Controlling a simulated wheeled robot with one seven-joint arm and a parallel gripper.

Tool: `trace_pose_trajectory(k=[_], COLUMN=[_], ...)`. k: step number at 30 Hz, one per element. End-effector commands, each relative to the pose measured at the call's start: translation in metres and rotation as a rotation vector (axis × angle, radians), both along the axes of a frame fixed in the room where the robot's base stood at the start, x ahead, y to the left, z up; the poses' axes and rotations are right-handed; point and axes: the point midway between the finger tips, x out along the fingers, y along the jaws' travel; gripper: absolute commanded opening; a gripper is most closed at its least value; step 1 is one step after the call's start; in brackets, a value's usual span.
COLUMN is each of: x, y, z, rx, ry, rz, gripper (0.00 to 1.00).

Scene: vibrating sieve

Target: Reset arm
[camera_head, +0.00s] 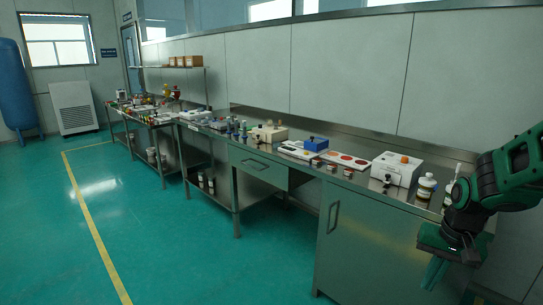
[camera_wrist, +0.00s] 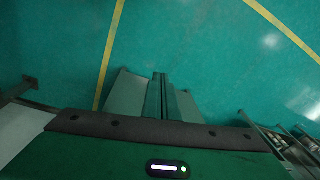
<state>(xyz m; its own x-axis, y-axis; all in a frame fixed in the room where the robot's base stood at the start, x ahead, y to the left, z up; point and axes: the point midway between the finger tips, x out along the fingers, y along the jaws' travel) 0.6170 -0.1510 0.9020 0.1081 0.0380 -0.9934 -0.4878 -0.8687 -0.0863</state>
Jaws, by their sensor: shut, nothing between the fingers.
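My green and black arm comes in from the right edge of the head view. My gripper (camera_head: 434,271) hangs at the front right end of the counter, pointing down, and its fingers are in front of the cabinet's side. In the wrist view my gripper (camera_wrist: 160,97) is shut, with its two fingers together and nothing held. Below the fingers the wrist view shows green floor with yellow lines. No part of the arm is seen touching the counter.
More benches run to the back left. The green floor (camera_head: 190,255) on the left is clear.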

Motion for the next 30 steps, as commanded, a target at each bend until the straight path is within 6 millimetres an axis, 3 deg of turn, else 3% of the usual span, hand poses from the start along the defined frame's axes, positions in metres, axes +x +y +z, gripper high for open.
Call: trace_pose_trajectory(k=[6, 15, 21, 30], x=[-0.075, -0.17, -0.197, -0.199], y=[-0.02, -0.024, -0.022, -0.022], z=[0.041, 0.068, 0.072, 0.072], rx=[-0.058, -0.047, -0.028, -0.026], ry=[0.044, 0.098, 0.114, 0.114], rz=[-0.013, -0.036, -0.039, -0.04], gripper=[0.0, 0.0, 0.0, 0.0])
